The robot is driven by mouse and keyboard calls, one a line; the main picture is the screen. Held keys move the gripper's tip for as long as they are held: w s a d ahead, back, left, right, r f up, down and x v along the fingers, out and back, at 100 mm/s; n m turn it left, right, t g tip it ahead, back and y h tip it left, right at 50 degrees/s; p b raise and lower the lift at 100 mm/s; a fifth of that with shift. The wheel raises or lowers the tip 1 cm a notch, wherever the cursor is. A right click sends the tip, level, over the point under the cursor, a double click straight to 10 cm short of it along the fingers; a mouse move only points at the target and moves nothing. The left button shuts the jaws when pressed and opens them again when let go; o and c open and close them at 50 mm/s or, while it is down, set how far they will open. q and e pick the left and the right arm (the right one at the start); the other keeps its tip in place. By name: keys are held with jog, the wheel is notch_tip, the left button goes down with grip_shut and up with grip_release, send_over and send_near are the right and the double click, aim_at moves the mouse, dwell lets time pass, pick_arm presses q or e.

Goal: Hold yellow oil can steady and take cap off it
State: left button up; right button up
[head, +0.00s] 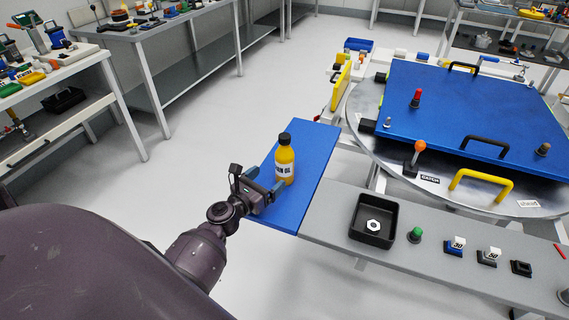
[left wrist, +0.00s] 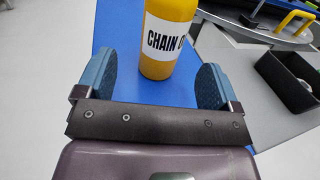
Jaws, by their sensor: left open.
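The yellow oil can (head: 285,164) stands upright on a blue board, with its black cap (head: 285,139) on top. In the left wrist view the can (left wrist: 165,35) has a white label reading "CHAIN O", and its top is cut off by the frame. My left gripper (head: 266,182) is open, with its blue fingers (left wrist: 162,85) pointing at the can. The can stands just beyond and between the fingertips, with gaps on both sides. My right gripper is in neither view.
The blue board (head: 315,150) adjoins a grey shelf (head: 460,260) holding a black tray (head: 373,220) with a nut and a green knob (head: 415,235). A round turntable with a blue plate (head: 460,105) and a yellow handle (head: 480,183) stands behind. Floor left of the board is clear.

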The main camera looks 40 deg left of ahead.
aim_at(279, 170)
pick_arm(q)
jog(key=w, duration=0.2)
jog(key=shift+w, duration=0.3)
jog(key=shift+w+d+r, duration=0.1)
jog(key=shift+w, duration=0.45)
jog(key=shift+w+d, duration=0.2)
jog(key=shift+w, duration=1.9)
